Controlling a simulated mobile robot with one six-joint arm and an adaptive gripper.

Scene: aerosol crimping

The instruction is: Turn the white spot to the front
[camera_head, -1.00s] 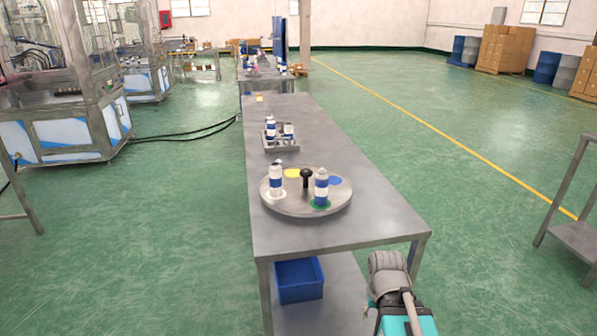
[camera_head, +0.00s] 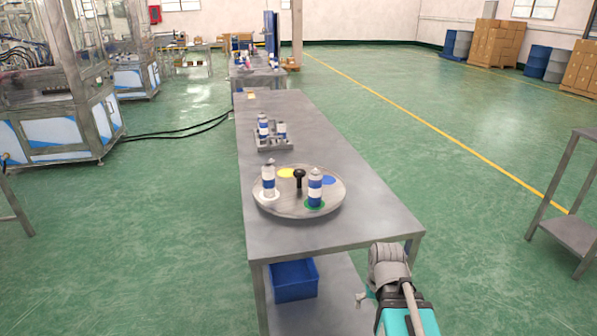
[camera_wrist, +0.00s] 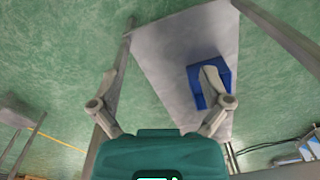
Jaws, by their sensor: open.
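A round grey turntable (camera_head: 275,208) lies on the near part of the metal table, with a black knob (camera_head: 299,175) at its centre. The white spot (camera_head: 268,196) is at its left, under a white and blue can (camera_head: 268,179). A second can (camera_head: 315,187) stands on the green spot (camera_head: 314,205) at the front right. The yellow spot (camera_head: 286,173) at the back and blue spot (camera_head: 328,181) at the right are bare. My gripper (camera_wrist: 155,88) is open and empty in the wrist view, away from the turntable, with the floor and the table's lower shelf beyond.
The long table (camera_head: 340,228) has a grey rack (camera_head: 272,145) with cans behind the turntable. A blue bin (camera_head: 294,281) sits on its lower shelf, also in the wrist view (camera_wrist: 209,78). Another metal table (camera_head: 570,232) stands at the right, with clear green floor between.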

